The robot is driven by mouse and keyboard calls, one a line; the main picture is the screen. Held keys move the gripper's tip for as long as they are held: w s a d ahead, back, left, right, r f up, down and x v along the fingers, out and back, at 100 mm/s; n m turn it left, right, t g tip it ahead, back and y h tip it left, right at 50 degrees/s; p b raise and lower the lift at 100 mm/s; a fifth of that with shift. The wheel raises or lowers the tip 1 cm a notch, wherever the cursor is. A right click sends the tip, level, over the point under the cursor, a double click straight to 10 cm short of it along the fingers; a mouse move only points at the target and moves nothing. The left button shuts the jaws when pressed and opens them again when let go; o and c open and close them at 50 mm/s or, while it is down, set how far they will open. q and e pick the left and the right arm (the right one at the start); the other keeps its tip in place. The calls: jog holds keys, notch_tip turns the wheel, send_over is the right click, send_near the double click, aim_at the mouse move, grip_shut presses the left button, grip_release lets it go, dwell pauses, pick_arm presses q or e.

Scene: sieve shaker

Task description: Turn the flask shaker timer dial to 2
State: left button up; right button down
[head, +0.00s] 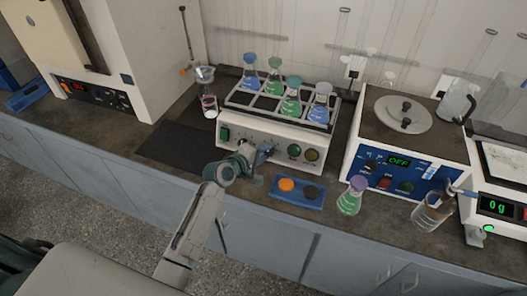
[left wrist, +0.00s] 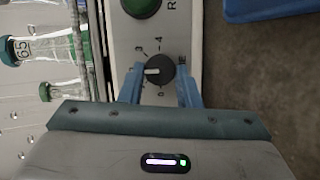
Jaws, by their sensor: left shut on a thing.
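The flask shaker (head: 233,134) stands on the bench with several stoppered flasks in its rack, two blue and two green. Its timer dial (left wrist: 160,70) is a round black knob with a white pointer line, seen in the left wrist view. The pointer points left in that picture; a 3 and a 4 show above the knob and a 0 below it. I cannot read the mark at the pointer's end. My left gripper (head: 262,152) is at the shaker's front panel, shut on the dial with one blue finger on each side. My right gripper is not in view.
A blue tray (head: 298,205) with an orange and a dark disc lies in front of the shaker. A loose green flask (head: 349,198) and a beaker (head: 432,212) stand to the right. A dark mat (head: 172,147) lies left.

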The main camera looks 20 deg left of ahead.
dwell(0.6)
pick_arm(q)
jog(key=o, duration=1)
jog(key=shift+b+v, duration=0.7)
jog(key=shift+v, duration=4.75)
jog(key=shift+w, duration=0.1)
